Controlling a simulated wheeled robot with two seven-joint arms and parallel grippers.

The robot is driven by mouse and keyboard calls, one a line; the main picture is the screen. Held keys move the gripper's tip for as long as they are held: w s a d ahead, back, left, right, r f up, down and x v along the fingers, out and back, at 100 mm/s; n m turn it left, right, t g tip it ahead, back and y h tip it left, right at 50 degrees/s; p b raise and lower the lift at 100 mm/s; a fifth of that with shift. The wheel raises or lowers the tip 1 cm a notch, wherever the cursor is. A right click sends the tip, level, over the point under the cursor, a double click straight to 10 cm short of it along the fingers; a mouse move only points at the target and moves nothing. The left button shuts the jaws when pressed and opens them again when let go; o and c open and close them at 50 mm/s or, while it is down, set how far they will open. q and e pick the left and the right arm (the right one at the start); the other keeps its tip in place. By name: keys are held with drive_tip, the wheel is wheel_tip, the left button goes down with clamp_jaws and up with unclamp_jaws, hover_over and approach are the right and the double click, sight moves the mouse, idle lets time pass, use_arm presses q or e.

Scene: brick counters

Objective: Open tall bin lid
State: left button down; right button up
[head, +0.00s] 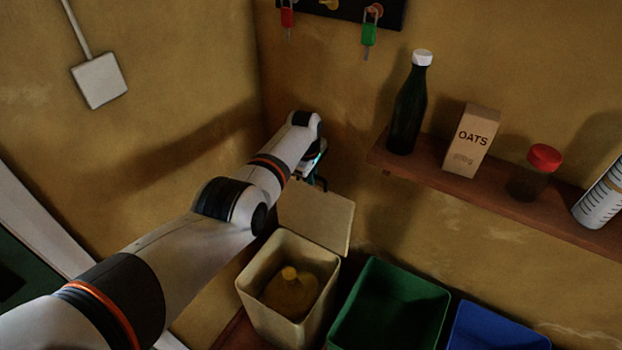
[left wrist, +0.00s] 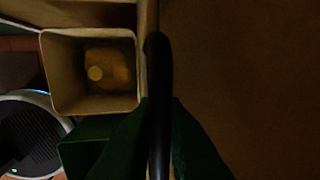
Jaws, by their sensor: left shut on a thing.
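The tall cream bin (head: 250,299) stands against the wall, and its inside shows from above with a yellowish rounded thing (head: 290,291) in it. Its lid (head: 318,216) is swung up and stands at the back of the opening, leaning toward the wall. My left gripper (head: 319,181) is at the lid's upper edge, shut on the lid; the fingertips are partly hidden by my wrist. In the left wrist view the open bin (left wrist: 48,75) lies left of my dark finger. My right gripper is in neither view.
A green bin (head: 442,322) and a blue bin (head: 458,330) stand to the right. A wooden shelf (head: 425,174) above holds a dark bottle (head: 407,115), an oats box (head: 471,142), a red-capped jar (head: 543,158) and a white striped container (head: 603,195). Keys (head: 369,35) hang above.

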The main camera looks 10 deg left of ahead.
use_arm(q)
drive_tip(key=shift+r, duration=0.1)
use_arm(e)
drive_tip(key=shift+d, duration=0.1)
use_arm(q)
drive_tip(key=c, duration=1.5)
unclamp_jaws()
drive_tip(key=shift+c, duration=0.2)
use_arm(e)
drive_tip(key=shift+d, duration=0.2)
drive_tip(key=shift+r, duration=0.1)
